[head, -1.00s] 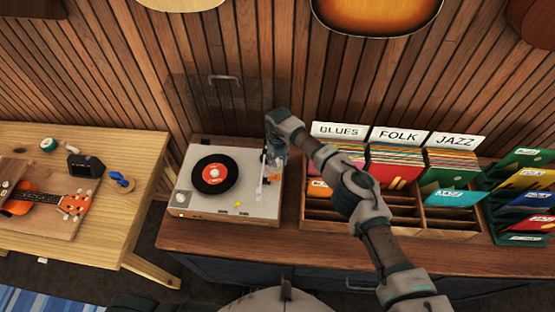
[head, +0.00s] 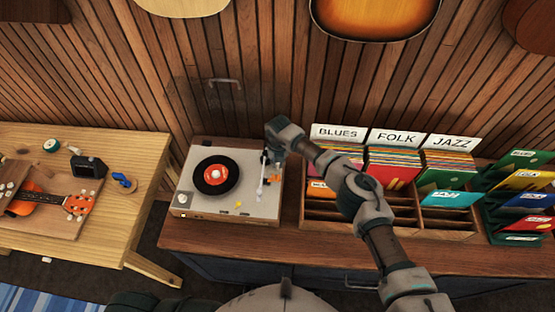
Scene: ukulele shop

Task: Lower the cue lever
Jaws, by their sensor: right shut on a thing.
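The turntable (head: 240,209) sits on the wooden counter with a black record (head: 216,175) with a red label on its platter. The pale tonearm (head: 260,188) is on the right side of the deck, to the right of the record. My right gripper (head: 270,168) points down at the back right of the deck, by the tonearm's base, and is shut on the cue lever. The lever is small and mostly hidden behind the gripper, so its exact angle cannot be told. My left gripper is not in view.
To the right, a wooden record rack (head: 447,228) has BLUES, FOLK and JAZZ signs; my right arm passes in front of it. A clear raised lid (head: 228,97) stands behind the turntable. A workbench (head: 120,146) with a ukulele (head: 40,207) is at left.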

